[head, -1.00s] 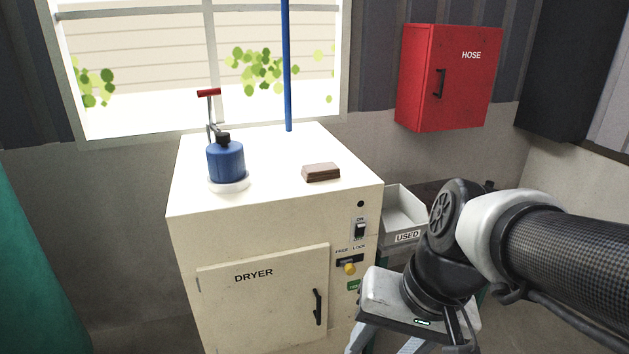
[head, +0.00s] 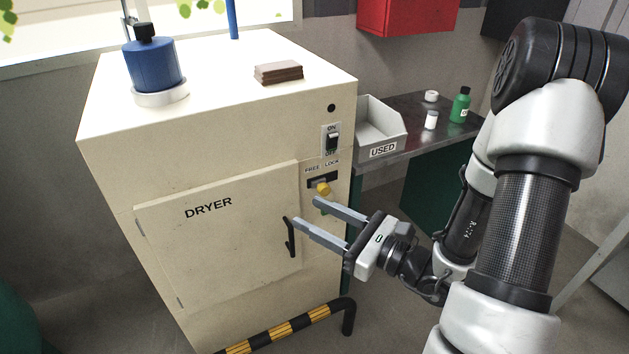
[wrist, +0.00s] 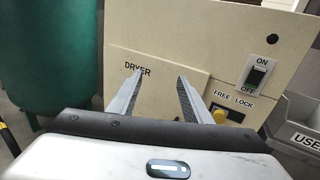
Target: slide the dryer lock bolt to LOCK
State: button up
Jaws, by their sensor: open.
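The dryer lock bolt is a yellow knob (head: 322,188) in a dark slot under the FREE and LOCK labels on the dryer (head: 120,140) front. The knob sits near the middle or FREE side of the slot; the exact position is hard to tell. In the wrist view the knob (wrist: 219,116) shows just right of the right finger, toward the FREE side. My gripper (head: 305,211) is open and empty, in front of the dryer below the knob, with its fingers pointing left toward the door handle. No contact with the knob is visible.
The black door handle (head: 290,238) is close to the fingertips. An ON/OFF switch (head: 333,141) is above the bolt. A striped rail (head: 285,328) runs low in front. The USED bin (head: 383,135) and a side table (head: 415,150) stand to the right.

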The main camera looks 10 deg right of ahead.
aim_at(326, 191)
jog(key=w+d+f+m+t+h+b, duration=0.25)
jog(key=d+f+m+t+h, duration=0.25)
jog(key=d+f+m+h, duration=0.4)
jog(key=shift+n+y, duration=0.3)
jog(key=shift+y, duration=0.3)
jog(key=x, duration=0.6)
jog(key=d+f+b+x, duration=0.1)
jog(key=x, duration=0.4)
jog(key=b+x, duration=0.1)
jog(key=x, duration=0.5)
jog(key=shift+w+d+f, duration=0.1)
jog(key=shift+w+f, duration=0.15)
jog(key=shift+w, duration=0.35)
